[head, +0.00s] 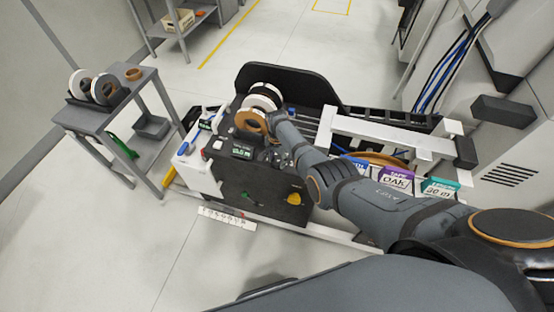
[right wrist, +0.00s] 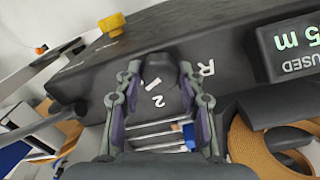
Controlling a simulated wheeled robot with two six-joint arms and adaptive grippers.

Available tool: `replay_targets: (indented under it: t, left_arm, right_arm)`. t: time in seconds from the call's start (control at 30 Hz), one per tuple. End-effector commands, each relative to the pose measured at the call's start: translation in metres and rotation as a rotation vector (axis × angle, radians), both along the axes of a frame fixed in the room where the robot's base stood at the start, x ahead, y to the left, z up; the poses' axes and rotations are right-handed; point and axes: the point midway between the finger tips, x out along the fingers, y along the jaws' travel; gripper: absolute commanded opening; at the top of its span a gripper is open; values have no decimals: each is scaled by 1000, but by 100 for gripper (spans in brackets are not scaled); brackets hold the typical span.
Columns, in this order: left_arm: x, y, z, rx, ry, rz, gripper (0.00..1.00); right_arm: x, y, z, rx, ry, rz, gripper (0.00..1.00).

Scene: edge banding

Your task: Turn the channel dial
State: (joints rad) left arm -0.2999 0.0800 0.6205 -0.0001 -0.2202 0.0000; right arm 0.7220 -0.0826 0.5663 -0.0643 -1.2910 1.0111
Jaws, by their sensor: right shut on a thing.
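The channel dial (right wrist: 158,70) is a dark knob on the black machine panel (right wrist: 230,45). White marks "1", "2" and "R" show beside it in the right wrist view, upside down or tilted. My right gripper (right wrist: 158,78) has one finger on each side of the knob and is shut on it. In the head view my right gripper (head: 277,152) is at the top of the machine, beside the small display box (head: 242,152). The dial cannot be made out clearly there. My left gripper is not in view.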

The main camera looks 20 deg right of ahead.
Motion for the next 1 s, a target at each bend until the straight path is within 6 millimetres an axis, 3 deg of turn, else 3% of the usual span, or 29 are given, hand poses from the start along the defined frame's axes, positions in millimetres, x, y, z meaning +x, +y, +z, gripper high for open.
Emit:
replay_targets:
  t: [0.67,0.7,0.87,1.0]
  left_arm:
    - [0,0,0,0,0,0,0]
    - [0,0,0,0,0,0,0]
    - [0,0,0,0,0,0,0]
    - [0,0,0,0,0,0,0]
  right_arm:
    - [1,0,1,0,-3,-65,7]
    - [1,0,1,0,-4,-65,40]
    - [1,0,1,0,-3,-64,62]
    - [1,0,0,0,-1,-64,62]
